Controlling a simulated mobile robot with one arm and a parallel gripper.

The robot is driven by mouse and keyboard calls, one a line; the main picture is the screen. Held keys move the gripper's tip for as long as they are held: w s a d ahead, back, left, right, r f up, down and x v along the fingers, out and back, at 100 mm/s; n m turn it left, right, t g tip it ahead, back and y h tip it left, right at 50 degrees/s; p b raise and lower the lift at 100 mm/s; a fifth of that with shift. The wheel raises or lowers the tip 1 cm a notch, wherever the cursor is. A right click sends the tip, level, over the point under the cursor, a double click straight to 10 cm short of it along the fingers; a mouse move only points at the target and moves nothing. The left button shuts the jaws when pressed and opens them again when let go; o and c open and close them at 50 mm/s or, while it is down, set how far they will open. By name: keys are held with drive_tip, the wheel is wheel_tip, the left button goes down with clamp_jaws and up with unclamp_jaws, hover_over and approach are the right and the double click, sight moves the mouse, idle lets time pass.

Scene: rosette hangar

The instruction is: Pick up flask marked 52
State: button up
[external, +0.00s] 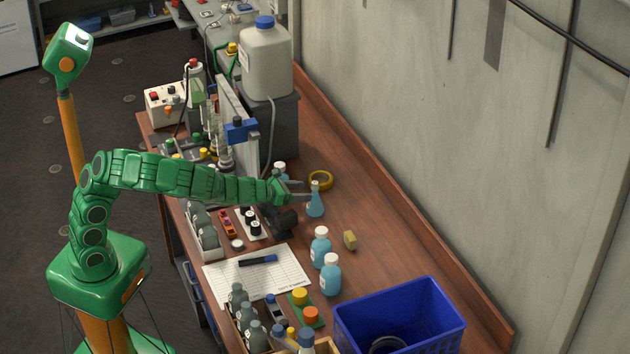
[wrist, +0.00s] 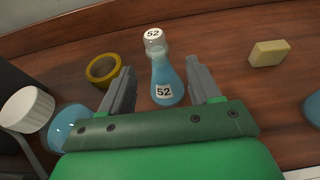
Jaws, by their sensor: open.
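The flask marked 52 (wrist: 167,80) is a conical flask with blue liquid, a white cap and labels reading 52 on cap and body. It stands upright on the wooden bench, and it also shows in the external view (external: 315,203). My gripper (wrist: 158,80) is open, with one finger on each side of the flask and visible gaps between. In the external view my gripper (external: 307,190) reaches over the bench from the left at the flask.
A yellow tape roll (wrist: 103,69) lies behind left of the flask. A yellow block (wrist: 268,53) lies to the right. A white-capped blue bottle (wrist: 28,110) is close at the left. Two blue bottles (external: 331,274) and a blue crate (external: 400,318) stand nearer the camera.

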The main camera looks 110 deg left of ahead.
sight(315, 190)
drive_tip(key=shift+x, duration=1.55)
drive_tip(key=x, duration=0.2)
drive_tip(key=shift+w+a, duration=0.2)
drive_tip(key=shift+a, duration=0.15)
drive_tip(key=shift+x, duration=0.9)
clamp_jaws()
